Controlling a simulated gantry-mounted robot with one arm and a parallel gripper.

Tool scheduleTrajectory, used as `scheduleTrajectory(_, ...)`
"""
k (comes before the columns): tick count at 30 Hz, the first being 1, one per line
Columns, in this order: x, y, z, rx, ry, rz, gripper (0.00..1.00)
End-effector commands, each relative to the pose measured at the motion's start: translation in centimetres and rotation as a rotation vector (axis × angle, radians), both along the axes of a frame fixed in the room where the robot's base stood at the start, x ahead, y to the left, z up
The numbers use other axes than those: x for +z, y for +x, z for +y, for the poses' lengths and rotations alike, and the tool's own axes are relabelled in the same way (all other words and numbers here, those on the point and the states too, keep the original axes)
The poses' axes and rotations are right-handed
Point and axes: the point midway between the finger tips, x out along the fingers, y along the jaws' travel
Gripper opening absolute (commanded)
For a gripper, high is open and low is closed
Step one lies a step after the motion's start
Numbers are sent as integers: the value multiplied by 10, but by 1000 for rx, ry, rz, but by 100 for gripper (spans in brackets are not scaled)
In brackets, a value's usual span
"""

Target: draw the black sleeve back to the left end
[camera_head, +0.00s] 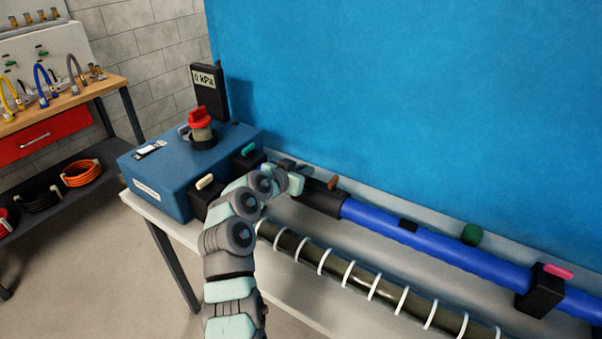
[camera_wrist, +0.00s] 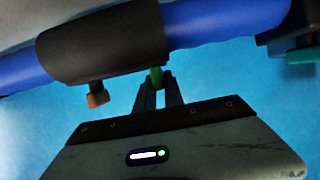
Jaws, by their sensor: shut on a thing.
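The black sleeve (camera_head: 320,200) sits around the blue duct (camera_head: 430,241) near its left part, close to the blue box. It also shows large in the wrist view (camera_wrist: 100,45). A brown peg (camera_head: 333,183) sticks out from the sleeve; it looks orange-brown in the wrist view (camera_wrist: 97,97). My gripper (camera_wrist: 158,84) is shut on a small green peg (camera_wrist: 155,76) beside the sleeve's end that lies nearer the box. In the head view my gripper (camera_head: 288,165) is at the sleeve's left end, and the held peg is hidden there.
A blue box (camera_head: 165,185) with a red knob (camera_head: 200,118) stands left, with a black block and teal handle (camera_head: 249,150). A black clamp with a pink handle (camera_head: 541,290) holds the duct at right. A ringed dark tube (camera_head: 335,266) lies in front.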

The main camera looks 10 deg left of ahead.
Motion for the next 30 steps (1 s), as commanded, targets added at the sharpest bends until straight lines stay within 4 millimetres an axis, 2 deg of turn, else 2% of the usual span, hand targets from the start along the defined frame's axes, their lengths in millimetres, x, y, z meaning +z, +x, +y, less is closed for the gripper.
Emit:
scheduleTrajectory(4, 0, 0, 0, 0, 0, 0, 0)
scheduleTrajectory(5, 0, 0, 0, 0, 0, 0, 14)
scheduleTrajectory(13, 0, 0, 0, 0, 0, 0, 35)
scheduleTrajectory(23, 2, -3, 1, 1, 0, -1, 35)
scheduleTrajectory(30, 13, -25, 10, 2, 0, -2, 35)
